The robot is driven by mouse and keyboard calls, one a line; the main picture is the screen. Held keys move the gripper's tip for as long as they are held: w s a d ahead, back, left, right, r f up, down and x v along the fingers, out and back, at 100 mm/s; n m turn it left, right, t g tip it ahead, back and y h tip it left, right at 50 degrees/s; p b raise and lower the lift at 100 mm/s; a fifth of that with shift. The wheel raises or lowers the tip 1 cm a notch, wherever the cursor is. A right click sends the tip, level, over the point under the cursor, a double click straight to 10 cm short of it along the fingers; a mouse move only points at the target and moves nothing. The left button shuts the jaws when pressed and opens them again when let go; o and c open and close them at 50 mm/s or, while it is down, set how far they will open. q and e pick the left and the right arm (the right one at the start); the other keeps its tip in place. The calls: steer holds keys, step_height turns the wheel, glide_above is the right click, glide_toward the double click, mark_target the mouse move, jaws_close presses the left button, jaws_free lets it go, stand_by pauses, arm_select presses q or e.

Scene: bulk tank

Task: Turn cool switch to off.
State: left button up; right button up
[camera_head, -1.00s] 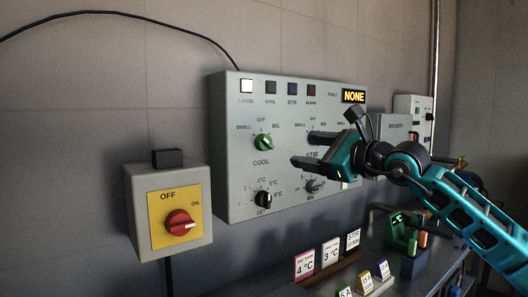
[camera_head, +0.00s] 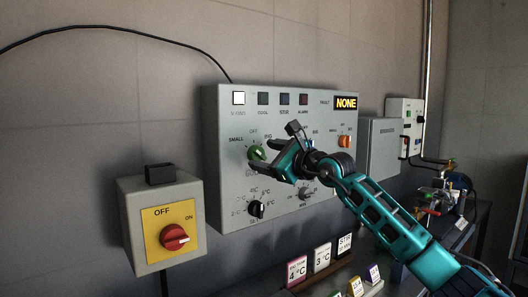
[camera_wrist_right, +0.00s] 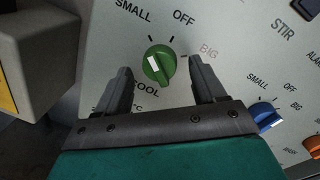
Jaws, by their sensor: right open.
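The cool switch is a green knob (camera_head: 257,153) on the grey control panel (camera_head: 222,190). In the right wrist view the green knob (camera_wrist_right: 160,68) has SMALL, OFF and BIG printed around it and a white mark left of its centre. The mark seems turned to the SMALL side, but the exact position is hard to tell. My right gripper (camera_head: 260,158) is open at the knob. In the right wrist view its fingers (camera_wrist_right: 160,78) stand on either side of the knob, with visible gaps. I cannot tell its distance from the panel. My left gripper is not in view.
A yellow-faced box with a red switch (camera_head: 174,237) stands left of the panel. A black knob (camera_head: 256,209) and a grey knob (camera_head: 306,194) sit below. An orange knob (camera_head: 345,141) is to the right; a blue knob (camera_wrist_right: 264,114) shows in the wrist view.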

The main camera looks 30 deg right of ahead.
steer(key=shift+w+a, duration=0.15)
steer(key=shift+w, duration=0.5)
steer(key=shift+c, duration=0.4)
steer(key=c, duration=1)
